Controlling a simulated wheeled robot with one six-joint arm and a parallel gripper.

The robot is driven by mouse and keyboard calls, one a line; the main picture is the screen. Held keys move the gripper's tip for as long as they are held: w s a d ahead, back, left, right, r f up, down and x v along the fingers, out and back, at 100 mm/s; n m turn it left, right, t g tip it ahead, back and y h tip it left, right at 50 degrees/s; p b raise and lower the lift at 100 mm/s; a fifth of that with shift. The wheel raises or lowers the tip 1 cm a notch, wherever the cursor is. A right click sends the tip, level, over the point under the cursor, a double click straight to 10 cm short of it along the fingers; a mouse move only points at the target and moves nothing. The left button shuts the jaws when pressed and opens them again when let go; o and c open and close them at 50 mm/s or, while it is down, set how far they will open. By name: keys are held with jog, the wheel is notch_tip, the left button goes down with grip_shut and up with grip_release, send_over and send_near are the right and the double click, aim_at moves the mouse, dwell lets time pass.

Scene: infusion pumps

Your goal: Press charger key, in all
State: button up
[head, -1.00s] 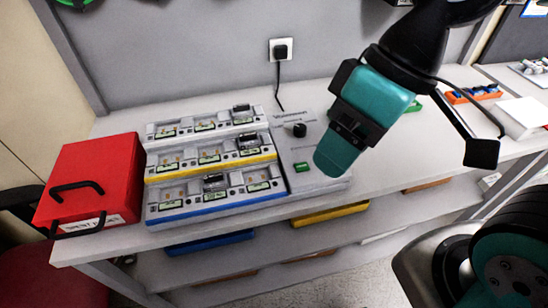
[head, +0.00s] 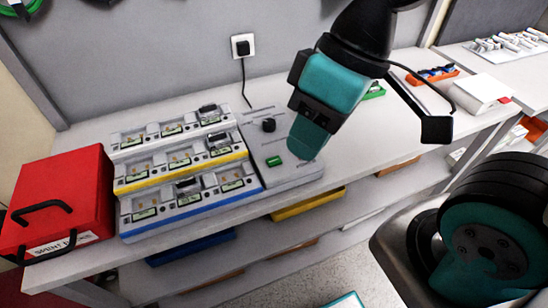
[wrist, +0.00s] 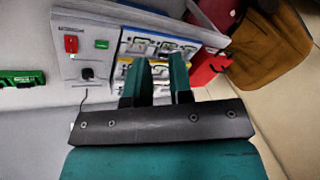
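The charger (head: 295,175) is a grey panel on the bench beside the battery rows. A green key (head: 275,161) and a black knob (head: 268,125) sit on its face. In the wrist view the charger face shows the green key (wrist: 102,44), a red key (wrist: 71,44) and the knob (wrist: 88,73). The red key is hidden in the head view, where my gripper (head: 305,143) overlaps the panel's right part. My gripper (wrist: 160,62) has its two fingers apart with nothing between them. In the wrist view they point toward the battery rows, and I see no contact with the keys.
Battery bays (head: 185,160) in white, yellow and blue rows stand left of the charger. A red box (head: 60,200) stands further left. The charger's cable runs to a wall socket (head: 243,45). An orange tray (head: 435,75) and a white box (head: 478,92) lie right.

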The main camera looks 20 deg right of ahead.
grip_shut()
dwell(1.4)
